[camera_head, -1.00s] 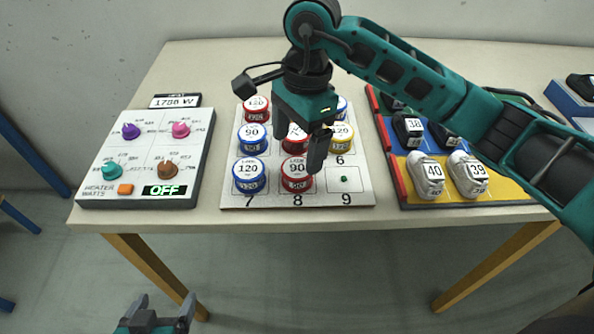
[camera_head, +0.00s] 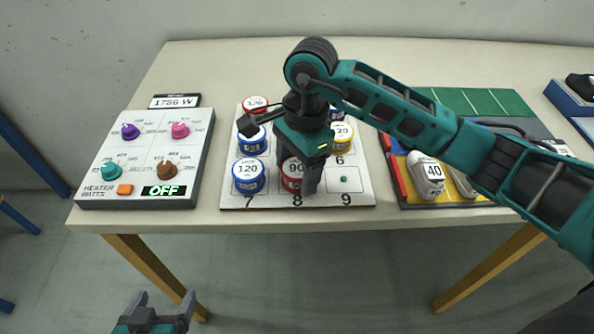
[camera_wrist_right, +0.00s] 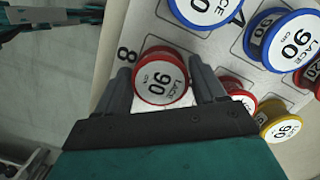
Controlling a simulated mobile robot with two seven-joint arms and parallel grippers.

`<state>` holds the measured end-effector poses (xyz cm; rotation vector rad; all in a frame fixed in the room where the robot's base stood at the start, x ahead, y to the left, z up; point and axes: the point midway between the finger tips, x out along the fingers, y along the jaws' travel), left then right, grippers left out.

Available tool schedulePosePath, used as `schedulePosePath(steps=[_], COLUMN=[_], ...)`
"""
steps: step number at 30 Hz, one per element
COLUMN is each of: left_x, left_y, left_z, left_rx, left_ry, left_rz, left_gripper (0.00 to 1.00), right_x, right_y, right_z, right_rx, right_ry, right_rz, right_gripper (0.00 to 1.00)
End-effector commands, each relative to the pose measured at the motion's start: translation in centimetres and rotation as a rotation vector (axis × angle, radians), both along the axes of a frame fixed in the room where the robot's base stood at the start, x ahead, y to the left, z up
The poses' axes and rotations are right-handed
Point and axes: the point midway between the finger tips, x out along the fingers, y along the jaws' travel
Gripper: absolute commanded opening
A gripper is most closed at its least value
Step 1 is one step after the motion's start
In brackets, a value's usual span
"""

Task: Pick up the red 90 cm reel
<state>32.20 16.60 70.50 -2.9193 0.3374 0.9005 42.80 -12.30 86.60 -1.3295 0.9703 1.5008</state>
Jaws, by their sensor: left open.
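The red 90 cm reel (camera_head: 291,180) stands in cell 8 of the white numbered board (camera_head: 357,199), partly hidden by my right gripper. In the right wrist view this reel (camera_wrist_right: 160,78) shows its white "LACE 90 cm" top between the two fingers. My right gripper (camera_head: 311,184) points down at it; in its wrist view the gripper (camera_wrist_right: 161,68) is open, with a finger on either side and a small gap on the left. My left gripper (camera_head: 160,302) is open and empty, low in front of the table.
A blue 120 reel (camera_head: 249,176) stands close left of it. Another red reel (camera_wrist_right: 236,92) is partly behind a finger, beside a yellow 90 reel (camera_wrist_right: 280,127). Cell 9 holds only a small green thing (camera_head: 343,179). A heater panel (camera_head: 145,150) lies left; shoes (camera_head: 427,177) stand right.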

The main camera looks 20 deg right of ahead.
Motion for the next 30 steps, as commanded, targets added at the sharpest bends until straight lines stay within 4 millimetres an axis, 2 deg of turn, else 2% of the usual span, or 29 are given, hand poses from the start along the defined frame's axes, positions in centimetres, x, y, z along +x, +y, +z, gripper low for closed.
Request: schedulePosePath(steps=[1,12,23,26,30], left_x=[0.0,0.0,0.0,0.0,0.0], left_y=[0.0,0.0,0.0,0.0,0.1], left_z=[0.0,0.0,0.1,0.2,0.3], left_rx=[0.0,0.001,0.001,0.001,0.002], left_ry=[0.0,-0.001,-0.001,-0.001,-0.002], left_rz=[0.0,-0.001,0.0,0.0,0.001], left_gripper=[0.88,0.88,0.88,0.88,0.88], right_x=[0.0,0.0,0.1,0.1,0.2], right_y=[0.0,0.0,0.0,0.0,0.0], right_z=[0.0,0.0,0.7,1.7,4.4], right_rx=[0.0,0.0,0.0,0.001,0.0], right_ry=[0.0,-0.001,-0.003,-0.004,-0.007], right_rz=[0.0,0.0,-0.001,0.0,-0.001], right_gripper=[0.64,0.3,0.3,0.3,0.3])
